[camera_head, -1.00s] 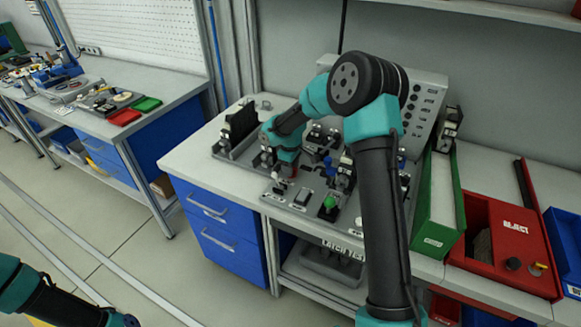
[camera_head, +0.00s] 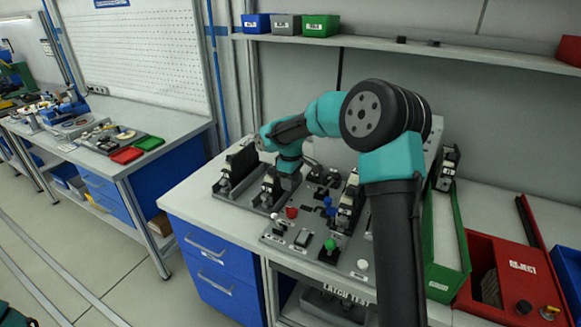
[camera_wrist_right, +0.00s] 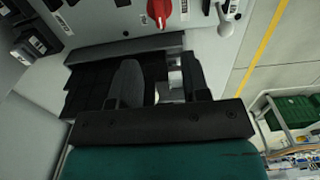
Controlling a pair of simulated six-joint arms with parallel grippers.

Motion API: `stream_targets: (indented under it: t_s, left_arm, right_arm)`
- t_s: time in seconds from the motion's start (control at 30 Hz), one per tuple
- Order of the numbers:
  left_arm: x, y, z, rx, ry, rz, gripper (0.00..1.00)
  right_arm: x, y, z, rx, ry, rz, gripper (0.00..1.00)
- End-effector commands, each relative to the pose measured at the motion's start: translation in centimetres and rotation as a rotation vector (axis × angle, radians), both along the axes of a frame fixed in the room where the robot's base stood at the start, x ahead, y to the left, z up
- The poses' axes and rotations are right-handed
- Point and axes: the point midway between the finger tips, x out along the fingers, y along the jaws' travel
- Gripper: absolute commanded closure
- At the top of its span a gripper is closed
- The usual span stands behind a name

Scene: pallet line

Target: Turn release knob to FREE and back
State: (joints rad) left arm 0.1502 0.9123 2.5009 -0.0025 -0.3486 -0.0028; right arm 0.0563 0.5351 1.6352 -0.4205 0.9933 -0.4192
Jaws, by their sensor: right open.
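A red release knob (camera_head: 291,212) sits on the grey panel (camera_head: 275,236) at the left part of the bench. My left gripper is out of view.
A green button (camera_head: 330,245), a white-tipped lever (camera_head: 275,216) and black fixtures (camera_head: 233,170) crowd the panel around the knob. A green tray (camera_head: 458,235) and a red reject bin (camera_head: 510,268) stand to the right. Bare bench lies left of the panel.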

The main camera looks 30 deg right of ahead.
Motion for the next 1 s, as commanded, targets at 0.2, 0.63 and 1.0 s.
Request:
stream_targets:
  t_s: [0.2, 0.63, 1.0]
  left_arm:
    - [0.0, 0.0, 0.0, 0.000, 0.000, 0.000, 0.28]
    - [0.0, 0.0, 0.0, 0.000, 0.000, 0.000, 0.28]
    - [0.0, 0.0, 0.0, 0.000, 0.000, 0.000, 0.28]
  right_arm:
    - [0.1, 0.0, 3.8, -0.001, -0.003, -0.001, 0.57]
    - [0.0, 0.0, 5.6, 0.000, 0.000, 0.000, 0.57]
    - [-0.1, 0.5, 5.1, 0.000, 0.014, -0.008, 0.57]
